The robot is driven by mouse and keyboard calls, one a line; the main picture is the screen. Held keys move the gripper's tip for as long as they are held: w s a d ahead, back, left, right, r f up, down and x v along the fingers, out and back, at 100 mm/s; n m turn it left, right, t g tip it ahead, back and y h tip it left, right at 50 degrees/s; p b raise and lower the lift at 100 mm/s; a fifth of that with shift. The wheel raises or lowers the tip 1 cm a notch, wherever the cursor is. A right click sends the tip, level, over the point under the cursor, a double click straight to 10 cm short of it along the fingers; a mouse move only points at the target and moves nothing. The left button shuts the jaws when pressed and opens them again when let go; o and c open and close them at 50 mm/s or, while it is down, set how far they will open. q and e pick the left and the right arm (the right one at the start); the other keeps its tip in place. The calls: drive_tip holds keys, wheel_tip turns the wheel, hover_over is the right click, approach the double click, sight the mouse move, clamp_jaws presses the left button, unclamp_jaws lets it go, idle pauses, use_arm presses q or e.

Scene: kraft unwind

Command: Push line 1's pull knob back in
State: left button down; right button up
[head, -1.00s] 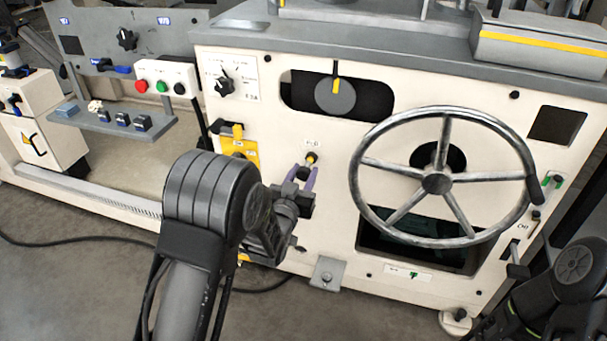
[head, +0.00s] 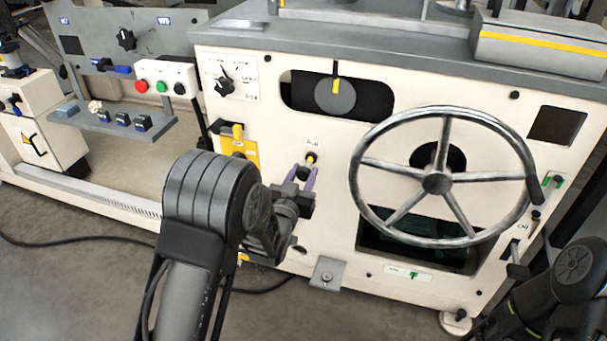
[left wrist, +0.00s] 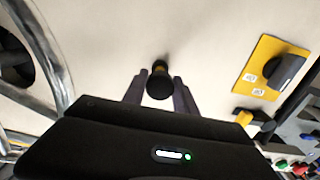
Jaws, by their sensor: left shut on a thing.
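The pull knob (head: 304,173) is a black knob on a yellow collar, sticking out of the cream machine panel left of the handwheel. It also shows in the left wrist view (left wrist: 160,86). My left gripper (head: 303,177) is at the knob, with its purplish-grey fingers on either side of it and shut on it. In the left wrist view the fingers (left wrist: 160,92) flank the black knob end. My right arm shows at the lower right of the head view, but its jaws cannot be made out.
A large metal handwheel (head: 437,181) stands out to the right of the knob. A yellow plate with a black rotary switch (head: 238,149) is to the left. A grey bracket (head: 327,273) sticks out low below. Higher up is a selector dial (head: 225,86).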

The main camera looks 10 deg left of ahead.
sight(302, 177)
use_arm(q)
drive_tip(key=w+b, duration=0.2)
drive_tip(key=shift+w+f, duration=0.2)
drive_tip(key=shift+w, duration=0.2)
drive_tip(key=shift+w+d+r, duration=0.1)
drive_tip(key=shift+w+r, duration=0.1)
drive_tip(key=shift+w, duration=0.05)
drive_tip(key=shift+r, duration=0.1)
drive_tip(key=c, duration=1)
unclamp_jaws()
drive_tip(key=s, duration=0.2)
drive_tip(key=s+p, duration=0.1)
drive_tip(key=s, duration=0.4)
drive_tip(key=shift+s+a, duration=0.25)
drive_tip(key=shift+s, duration=0.1)
